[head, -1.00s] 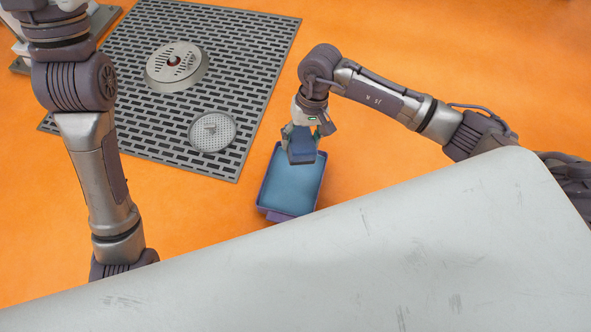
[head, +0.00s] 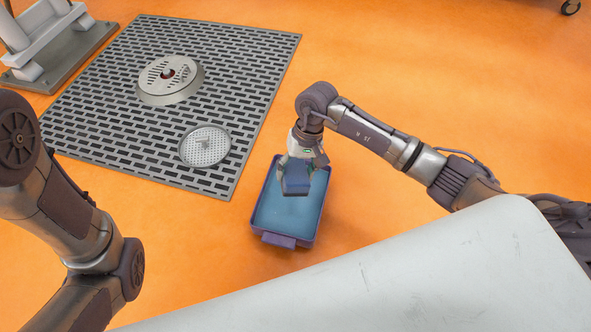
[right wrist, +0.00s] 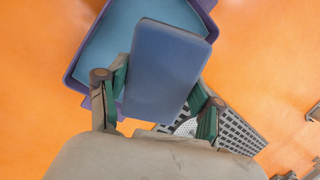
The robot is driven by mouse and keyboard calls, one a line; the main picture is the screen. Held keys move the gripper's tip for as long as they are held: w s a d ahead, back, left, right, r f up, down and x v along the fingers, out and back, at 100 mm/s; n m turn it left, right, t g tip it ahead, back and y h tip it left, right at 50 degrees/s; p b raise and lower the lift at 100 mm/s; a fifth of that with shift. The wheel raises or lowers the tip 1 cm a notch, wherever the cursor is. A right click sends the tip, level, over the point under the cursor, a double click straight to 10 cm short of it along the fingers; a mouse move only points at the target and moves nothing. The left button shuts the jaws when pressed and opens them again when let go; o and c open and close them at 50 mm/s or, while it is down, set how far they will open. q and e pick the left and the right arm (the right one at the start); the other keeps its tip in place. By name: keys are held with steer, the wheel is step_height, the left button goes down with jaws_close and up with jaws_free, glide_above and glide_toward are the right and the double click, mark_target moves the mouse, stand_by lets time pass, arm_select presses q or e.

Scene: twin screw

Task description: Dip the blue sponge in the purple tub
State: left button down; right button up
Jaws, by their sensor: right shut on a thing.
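The purple tub (head: 279,240) sits on the orange floor in the middle of the head view, with blue liquid inside. My right gripper (head: 297,170) is over the tub's back part, shut on the blue sponge (head: 296,187). The sponge hangs below it over the liquid; I cannot tell whether it touches the surface. In the right wrist view the sponge (right wrist: 165,70) is between the two fingers, with part of the tub (right wrist: 72,72) behind it. My left arm shows at the left of the head view; its gripper is not in view.
A grey stand (head: 60,50) is at the far left. Orange floor is free right of the tub.

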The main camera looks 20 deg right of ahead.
step_height(320, 180, down, 5)
steer(key=b, duration=0.2)
steer(key=shift+r+b, duration=0.15)
steer(key=shift+b, duration=0.15)
step_height(320, 180, down, 5)
steer(key=b, duration=0.4)
steer(key=shift+b, duration=0.3)
steer(key=shift+r, duration=0.1)
stand_by(0.4)
step_height(320, 180, up, 6)
steer(key=p, duration=0.4)
steer(key=shift+r, duration=0.2)
steer(key=shift+r+p, duration=0.45)
steer(key=shift+r+p, duration=1.1)
steer(key=shift+r, duration=0.85)
